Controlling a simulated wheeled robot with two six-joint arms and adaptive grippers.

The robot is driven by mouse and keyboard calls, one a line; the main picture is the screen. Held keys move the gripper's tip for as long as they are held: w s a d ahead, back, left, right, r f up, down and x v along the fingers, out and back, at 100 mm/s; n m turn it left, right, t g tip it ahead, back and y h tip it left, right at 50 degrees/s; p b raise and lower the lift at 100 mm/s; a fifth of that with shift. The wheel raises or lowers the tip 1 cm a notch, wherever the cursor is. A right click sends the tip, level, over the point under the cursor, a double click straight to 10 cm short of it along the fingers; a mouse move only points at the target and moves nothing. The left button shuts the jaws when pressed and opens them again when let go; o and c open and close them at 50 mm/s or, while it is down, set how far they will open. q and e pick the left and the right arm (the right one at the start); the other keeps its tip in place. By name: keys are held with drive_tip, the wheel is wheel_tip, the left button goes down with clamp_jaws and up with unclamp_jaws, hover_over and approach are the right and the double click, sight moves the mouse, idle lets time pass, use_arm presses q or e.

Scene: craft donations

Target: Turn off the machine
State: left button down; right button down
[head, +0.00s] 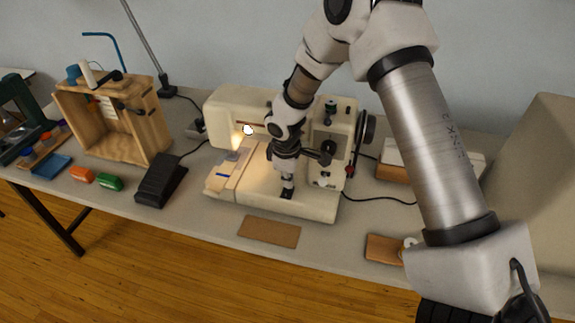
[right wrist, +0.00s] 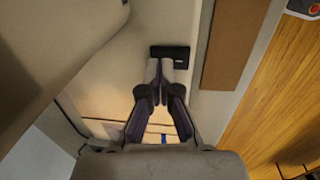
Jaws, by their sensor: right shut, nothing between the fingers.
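The cream sewing machine (head: 225,112) stands on the table, its lamp (head: 248,129) glowing over the needle area. A dark rectangular piece, which may be a switch (head: 286,195), sits low on the machine's front side; it also shows in the right wrist view (right wrist: 170,52). My right gripper (head: 287,184) points down, shut and empty, right by this piece. In the right wrist view its fingertips (right wrist: 160,65) overlap the piece's lower edge; whether they touch cannot be told. My right arm hides part of the machine's middle. My left gripper is not in view.
A black foot pedal (head: 161,180) and a wooden box (head: 115,120) stand left of the machine. A brown mat (head: 269,231) lies in front, and a tan block (head: 384,249) to the right. The table's front edge is close.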

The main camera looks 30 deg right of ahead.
drive_tip(key=shift+f, duration=0.5)
drive_tip(key=shift+d+f, duration=0.1)
drive_tip(key=shift+f, duration=0.15)
drive_tip(key=shift+s+a+r, duration=0.2)
drive_tip(key=shift+s+a, duration=0.25)
drive_tip(key=shift+a, duration=0.15)
